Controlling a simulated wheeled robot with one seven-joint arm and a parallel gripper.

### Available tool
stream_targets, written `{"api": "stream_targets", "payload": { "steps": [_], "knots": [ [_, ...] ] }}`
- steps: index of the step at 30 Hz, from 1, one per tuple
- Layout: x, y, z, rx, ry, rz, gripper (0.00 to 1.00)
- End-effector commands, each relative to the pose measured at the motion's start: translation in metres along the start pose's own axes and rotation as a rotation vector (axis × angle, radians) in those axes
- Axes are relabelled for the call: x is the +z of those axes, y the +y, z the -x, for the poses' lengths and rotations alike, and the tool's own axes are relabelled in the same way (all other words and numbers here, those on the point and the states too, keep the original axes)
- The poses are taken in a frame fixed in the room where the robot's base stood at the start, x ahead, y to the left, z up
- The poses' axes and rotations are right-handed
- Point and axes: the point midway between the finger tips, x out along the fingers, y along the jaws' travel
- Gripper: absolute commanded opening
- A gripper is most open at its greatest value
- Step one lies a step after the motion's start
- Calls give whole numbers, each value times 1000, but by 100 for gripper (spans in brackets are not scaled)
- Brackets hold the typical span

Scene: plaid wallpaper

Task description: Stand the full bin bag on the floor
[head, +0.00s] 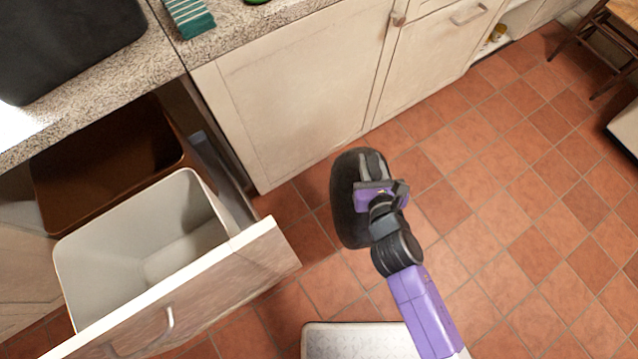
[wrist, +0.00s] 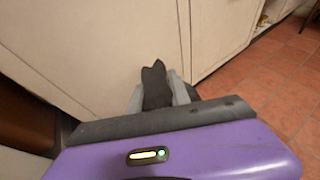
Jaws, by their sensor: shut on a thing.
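The full bin bag (head: 347,205) is a dark, rounded bundle in the head view, below my gripper (head: 374,165). My gripper is shut on the bag's gathered top. In the wrist view the dark neck of the bag (wrist: 156,86) sticks up between the two grey fingers of my gripper (wrist: 158,95). Most of the bag is hidden below the gripper body there. The bag is over the tiled floor (head: 440,190), in front of the cupboards. I cannot tell whether its underside touches the floor.
An open drawer holds an empty white bin (head: 75,262) and a brown bin (head: 60,190) at the left. The drawer front (head: 215,295) juts out left of the bag. Cupboards (head: 290,100) stand behind. Free floor extends right, towards a wooden chair (head: 590,35).

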Motion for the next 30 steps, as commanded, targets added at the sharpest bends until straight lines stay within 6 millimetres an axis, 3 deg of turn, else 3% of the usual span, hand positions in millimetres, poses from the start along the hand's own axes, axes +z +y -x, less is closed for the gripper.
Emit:
{"api": "stream_targets", "payload": {
  "steps": [3,15,26,30],
  "knots": [
    [-18,26,-20,21,-9,5,0],
    [-51,99,-62,77,-8,29,0],
    [-60,128,-76,100,-5,41,0],
    [-78,129,-84,100,-4,43,0]
  ]
}}
